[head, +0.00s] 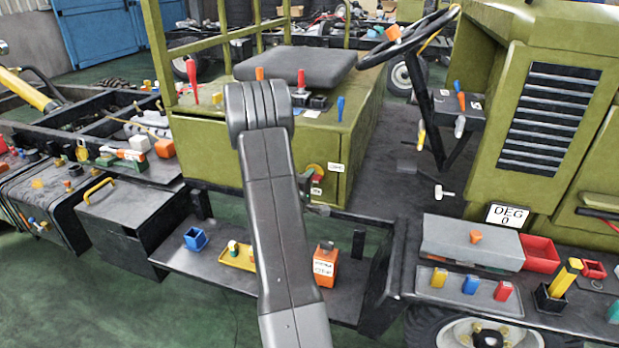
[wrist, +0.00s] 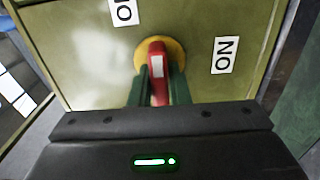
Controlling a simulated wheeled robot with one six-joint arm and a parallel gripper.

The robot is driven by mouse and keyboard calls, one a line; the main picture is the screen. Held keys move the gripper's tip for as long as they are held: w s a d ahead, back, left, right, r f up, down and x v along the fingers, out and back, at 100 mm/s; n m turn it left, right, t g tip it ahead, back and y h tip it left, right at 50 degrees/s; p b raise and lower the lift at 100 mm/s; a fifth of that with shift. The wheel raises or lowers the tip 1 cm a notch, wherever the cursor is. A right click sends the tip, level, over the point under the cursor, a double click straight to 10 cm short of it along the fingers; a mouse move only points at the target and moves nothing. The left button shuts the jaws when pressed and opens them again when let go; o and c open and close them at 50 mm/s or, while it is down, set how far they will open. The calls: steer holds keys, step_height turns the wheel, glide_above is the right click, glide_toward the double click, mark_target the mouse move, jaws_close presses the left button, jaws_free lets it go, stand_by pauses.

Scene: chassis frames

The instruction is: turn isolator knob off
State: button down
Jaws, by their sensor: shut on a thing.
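The isolator knob (wrist: 157,62) has a red handle with a white mark on a yellow round base, on an olive-green panel. In the wrist view its handle runs roughly up and down in the picture. An "ON" label (wrist: 224,55) is to its right, and a partly cut-off label starting with "O" (wrist: 124,12) is above left. My gripper (wrist: 161,92) is shut on the handle, one dark green finger on each side. In the head view the knob (head: 314,170) shows just right of my arm, which hides most of the gripper.
Below the knob is a dark shelf with a blue bin (head: 195,239), a yellow tray (head: 235,262) and an orange box (head: 325,268). A seat (head: 295,66) and coloured levers are above. A steering wheel (head: 410,38) and green cabinet (head: 540,120) stand to the right.

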stand_by(0.4)
steer(key=c, duration=1.4)
jaws_free()
steer(key=b+v, duration=0.1)
steer(key=v, duration=1.3)
steer(key=shift+b, duration=0.3)
steer(key=p+x, duration=0.1)
steer(key=x, duration=1.3)
steer(key=shift+p, duration=0.3)
